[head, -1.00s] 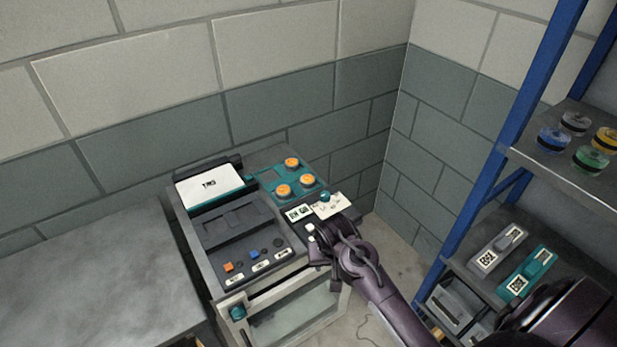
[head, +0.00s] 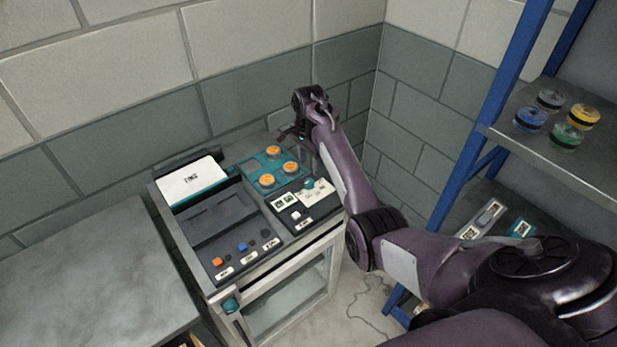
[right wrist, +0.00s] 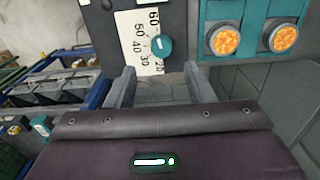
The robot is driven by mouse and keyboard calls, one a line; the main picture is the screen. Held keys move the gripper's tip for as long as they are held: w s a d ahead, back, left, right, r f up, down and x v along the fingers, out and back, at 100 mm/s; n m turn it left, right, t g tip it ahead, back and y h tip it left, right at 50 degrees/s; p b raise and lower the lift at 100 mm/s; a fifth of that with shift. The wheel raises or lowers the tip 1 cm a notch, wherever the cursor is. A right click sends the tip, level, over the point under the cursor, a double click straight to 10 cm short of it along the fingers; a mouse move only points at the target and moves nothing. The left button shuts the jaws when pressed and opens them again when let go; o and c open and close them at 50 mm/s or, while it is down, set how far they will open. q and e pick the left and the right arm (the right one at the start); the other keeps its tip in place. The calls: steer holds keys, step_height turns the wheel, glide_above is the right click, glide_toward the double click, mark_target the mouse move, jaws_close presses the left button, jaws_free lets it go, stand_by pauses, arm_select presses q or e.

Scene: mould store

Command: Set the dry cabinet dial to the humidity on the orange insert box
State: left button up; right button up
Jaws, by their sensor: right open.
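The dry cabinet (head: 290,290) stands against the wall with a dark sloping panel on top. Its dial is a teal knob (head: 309,184) on a white scale card. The right wrist view shows the knob (right wrist: 162,46) close up, with numbers including 60, 50, 40 and 30 around it. A small pale mark shows on the knob, but its exact reading is unclear. My right gripper (head: 298,132) is raised behind the panel's back right. In the right wrist view its fingers (right wrist: 158,80) are apart and empty, not touching the knob. I cannot make out an orange insert box. My left gripper is out of view.
Orange round caps (head: 272,152) sit on a teal plate beside the dial. A white card (head: 192,182) stands at the panel's left. A blue-framed shelf (head: 560,150) with coloured jars is at the right. A bare grey table (head: 90,270) is at the left.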

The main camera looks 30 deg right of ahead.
mark_target(309, 181)
steer(key=shift+w+r, duration=0.15)
steer(key=shift+f, duration=0.25)
step_height(309, 181, down, 7)
steer(key=shift+f+p, duration=0.1)
steer(key=shift+p, duration=0.55)
steer(key=shift+c, duration=0.2)
steer(key=c, duration=0.9)
steer(key=shift+c, duration=0.2)
